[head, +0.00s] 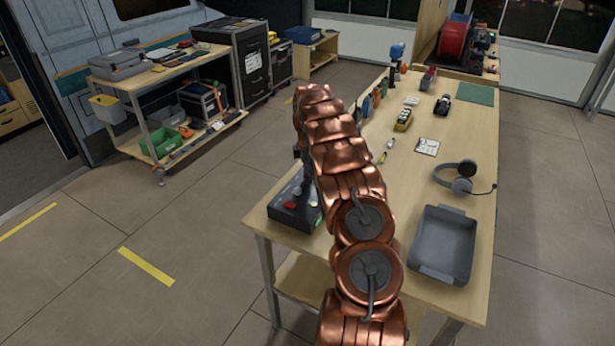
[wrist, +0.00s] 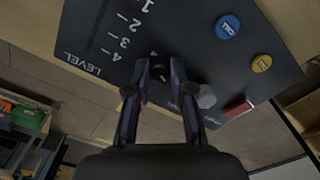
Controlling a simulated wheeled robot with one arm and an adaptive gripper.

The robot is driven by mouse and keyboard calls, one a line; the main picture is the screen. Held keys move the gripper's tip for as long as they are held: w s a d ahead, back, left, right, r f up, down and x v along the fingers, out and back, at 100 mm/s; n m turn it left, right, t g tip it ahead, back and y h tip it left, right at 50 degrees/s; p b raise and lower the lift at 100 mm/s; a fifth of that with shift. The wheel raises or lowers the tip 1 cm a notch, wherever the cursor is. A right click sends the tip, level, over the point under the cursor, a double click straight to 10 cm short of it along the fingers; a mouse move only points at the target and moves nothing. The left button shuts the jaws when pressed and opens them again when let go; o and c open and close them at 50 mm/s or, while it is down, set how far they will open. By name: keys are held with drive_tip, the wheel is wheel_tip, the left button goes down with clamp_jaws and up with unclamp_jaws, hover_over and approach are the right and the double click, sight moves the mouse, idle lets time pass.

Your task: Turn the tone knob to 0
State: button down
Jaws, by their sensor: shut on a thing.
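The control box (head: 290,212) is a dark box on the near left corner of the workbench, partly hidden behind my arm. In the wrist view its black panel (wrist: 110,45) fills the upper part, with a LEVEL scale of white numbers. My gripper (wrist: 160,70) reaches over the panel, with its two dark fingers a small gap apart. They are shut on the tone knob (wrist: 162,76), small, dark and mostly hidden between the fingertips. Small white marks show beside it; its setting cannot be read. In the head view my arm hides the gripper.
The panel has a blue button (wrist: 227,27), a yellow button (wrist: 261,63), a red piece (wrist: 238,107) and a grey rounded part (wrist: 205,97) close by the right finger. A grey tray (head: 443,245) and headphones (head: 461,177) lie on the workbench (head: 405,185) right of my arm.

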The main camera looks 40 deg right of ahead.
drive_tip(key=m+b, duration=0.2)
drive_tip(key=b, duration=0.1)
drive_tip(key=shift+a+f+m, duration=0.1)
drive_tip(key=shift+f+m, duration=0.2)
drive_tip(key=m+b, duration=0.2)
drive_tip(key=shift+m, duration=0.3)
drive_tip(key=m+b, duration=0.2)
drive_tip(key=m, duration=0.1)
drive_tip(key=shift+r+m, duration=0.15)
drive_tip(key=shift+m, duration=0.15)
drive_tip(key=m+b, duration=0.1)
drive_tip(key=m, duration=0.3)
drive_tip(key=shift+r+b, duration=0.1)
drive_tip(key=shift+b, duration=0.2)
drive_tip(key=shift+m, duration=0.3)
drive_tip(key=c, duration=1)
unclamp_jaws()
drive_tip(key=shift+r, duration=0.1)
